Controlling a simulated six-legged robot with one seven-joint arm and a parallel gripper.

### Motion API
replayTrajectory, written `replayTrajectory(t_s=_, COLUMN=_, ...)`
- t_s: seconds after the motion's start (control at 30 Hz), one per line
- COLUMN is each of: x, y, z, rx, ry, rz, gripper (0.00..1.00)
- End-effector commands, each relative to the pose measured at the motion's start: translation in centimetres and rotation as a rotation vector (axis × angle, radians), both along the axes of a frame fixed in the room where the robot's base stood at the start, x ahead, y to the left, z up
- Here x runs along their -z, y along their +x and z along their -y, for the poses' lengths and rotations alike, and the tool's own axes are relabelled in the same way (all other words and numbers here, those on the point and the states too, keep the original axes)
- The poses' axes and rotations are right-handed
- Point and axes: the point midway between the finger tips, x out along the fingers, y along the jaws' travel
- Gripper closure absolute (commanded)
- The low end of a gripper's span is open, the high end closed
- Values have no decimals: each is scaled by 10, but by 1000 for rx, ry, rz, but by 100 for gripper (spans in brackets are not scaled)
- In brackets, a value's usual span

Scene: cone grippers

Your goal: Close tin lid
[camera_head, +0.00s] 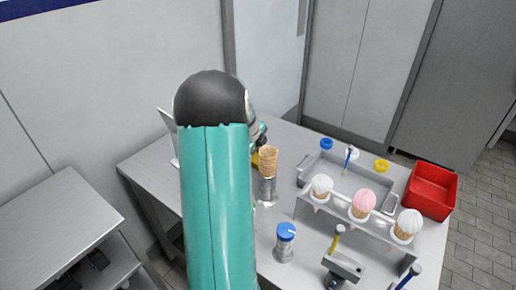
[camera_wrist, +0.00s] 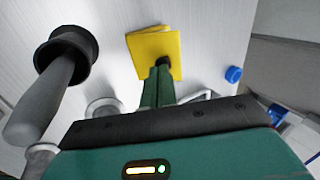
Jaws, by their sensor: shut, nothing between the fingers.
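I cannot make out a tin for certain. A thin pale upright panel (camera_head: 167,122) shows left of my arm in the head view; it may be a raised lid, but my arm hides what lies beside it. My gripper (camera_wrist: 163,63) is shut and empty in the wrist view. Its dark fingertips overlap a yellow square (camera_wrist: 150,42) in the picture; I cannot tell whether they touch it. In the head view my arm hides most of the gripper.
Stacked cones (camera_head: 268,160) stand in a metal holder beside my arm. A grey tray (camera_head: 318,168), a rack with several filled cones (camera_head: 362,205), a blue-topped shaker (camera_head: 286,232) and a red bin (camera_head: 432,190) occupy the right. A dark-collared grey cylinder (camera_wrist: 45,98) is left in the wrist view.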

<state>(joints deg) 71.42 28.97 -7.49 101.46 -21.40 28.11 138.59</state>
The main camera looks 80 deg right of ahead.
Motion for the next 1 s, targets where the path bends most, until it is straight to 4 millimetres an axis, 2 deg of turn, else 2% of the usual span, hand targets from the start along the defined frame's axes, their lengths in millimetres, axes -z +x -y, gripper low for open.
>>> replayTrajectory(t_s=0.63, x=1, y=-4, z=9, rx=1, ry=97, rz=43, gripper=100)
replayTrajectory(t_s=1.0, x=9, y=-13, z=30, rx=2, ry=334, rz=145, gripper=100)
